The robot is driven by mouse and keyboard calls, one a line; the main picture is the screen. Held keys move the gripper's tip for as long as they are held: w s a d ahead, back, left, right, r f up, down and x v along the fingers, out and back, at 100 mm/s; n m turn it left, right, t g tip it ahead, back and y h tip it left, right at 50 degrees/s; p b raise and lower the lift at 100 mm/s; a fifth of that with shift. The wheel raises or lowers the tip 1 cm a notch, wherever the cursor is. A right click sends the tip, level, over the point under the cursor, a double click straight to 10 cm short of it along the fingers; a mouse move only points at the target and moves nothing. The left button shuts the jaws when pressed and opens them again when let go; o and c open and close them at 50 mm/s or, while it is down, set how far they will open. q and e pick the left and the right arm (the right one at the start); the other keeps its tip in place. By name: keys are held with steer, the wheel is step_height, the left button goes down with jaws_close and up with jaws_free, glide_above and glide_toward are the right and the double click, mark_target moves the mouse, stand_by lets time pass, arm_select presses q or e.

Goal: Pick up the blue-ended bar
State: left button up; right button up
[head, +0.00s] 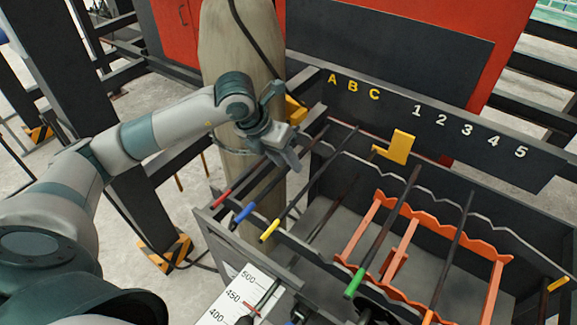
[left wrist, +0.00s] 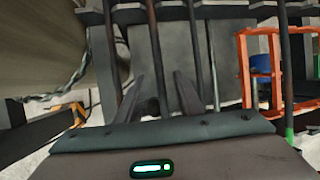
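The blue-ended bar (head: 243,213) lies sloping in the rack, its blue tip toward the front, between the red-ended bar (head: 222,198) and the yellow-ended bar (head: 269,230). My left gripper (head: 288,157) is over the upper parts of these bars and partly covers them. In the left wrist view its two fingers (left wrist: 158,76) are apart. A dark bar (left wrist: 154,40) runs in line with the gap between them; by its order it appears to be the blue-ended one. Its coloured end is hidden there behind the gripper body. My right gripper does not show clearly.
A green-ended bar (head: 354,283) and an orange-ended bar lie farther right, over an orange frame (head: 497,285). A yellow bracket (head: 399,147) stands on the rack near the lettered back panel (head: 450,122). A white measuring scale (head: 232,299) is at the front.

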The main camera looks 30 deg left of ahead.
arm_select(q)
jaws_close()
steer(key=shift+r, duration=0.1)
stand_by(1.3)
